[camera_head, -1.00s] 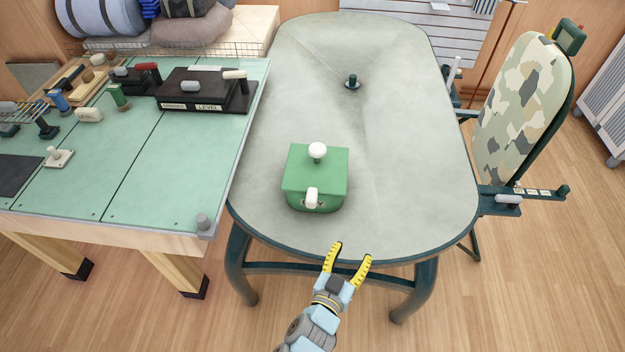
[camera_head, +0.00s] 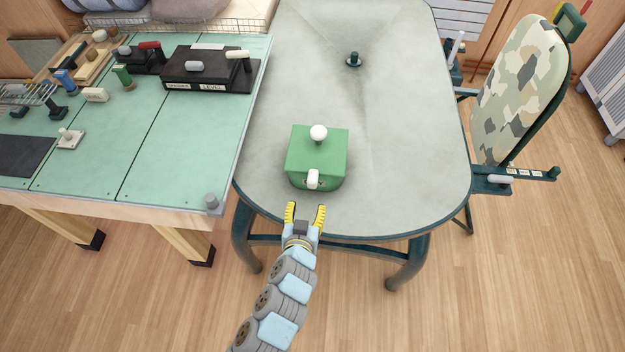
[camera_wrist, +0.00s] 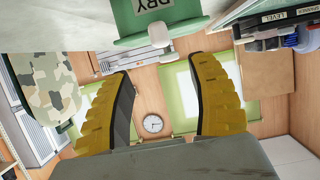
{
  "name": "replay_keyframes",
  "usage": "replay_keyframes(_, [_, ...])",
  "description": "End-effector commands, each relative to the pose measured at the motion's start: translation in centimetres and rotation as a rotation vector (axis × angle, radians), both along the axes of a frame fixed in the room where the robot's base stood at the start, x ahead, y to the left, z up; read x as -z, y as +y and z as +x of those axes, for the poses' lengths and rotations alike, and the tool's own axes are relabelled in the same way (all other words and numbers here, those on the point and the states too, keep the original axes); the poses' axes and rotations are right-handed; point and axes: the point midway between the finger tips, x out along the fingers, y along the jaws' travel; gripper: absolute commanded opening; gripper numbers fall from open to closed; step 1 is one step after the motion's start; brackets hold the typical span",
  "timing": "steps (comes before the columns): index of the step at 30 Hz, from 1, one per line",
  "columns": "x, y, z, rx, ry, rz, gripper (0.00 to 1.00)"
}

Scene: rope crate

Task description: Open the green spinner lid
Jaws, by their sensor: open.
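The green spinner (camera_head: 316,158) is a box with a green lid (camera_head: 318,143) on the grey table. A white round knob (camera_head: 318,132) stands on the lid, and a white handle (camera_head: 312,179) is on its near face. The lid looks shut. My gripper (camera_head: 305,208) is open and empty just in front of the box, at the table's near edge, apart from the handle. In the wrist view the green box (camera_wrist: 185,14) shows at the top, upside down, with a "DRY" label (camera_wrist: 153,8).
A green workbench (camera_head: 170,155) with several tools and a black box (camera_head: 208,72) stands at the left. A camouflage board (camera_head: 520,90) stands at the right.

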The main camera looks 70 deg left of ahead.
Motion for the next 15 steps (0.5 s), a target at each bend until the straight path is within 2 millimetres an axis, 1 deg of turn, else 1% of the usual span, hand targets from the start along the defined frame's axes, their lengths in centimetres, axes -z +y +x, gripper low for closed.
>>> replay_keyframes(1, [0.2, 0.6, 0.3, -0.001, 0.002, -0.001, 0.59])
replay_keyframes(15, [2.5, 5.0, 3.0, -0.002, 0.002, -0.004, 0.59])
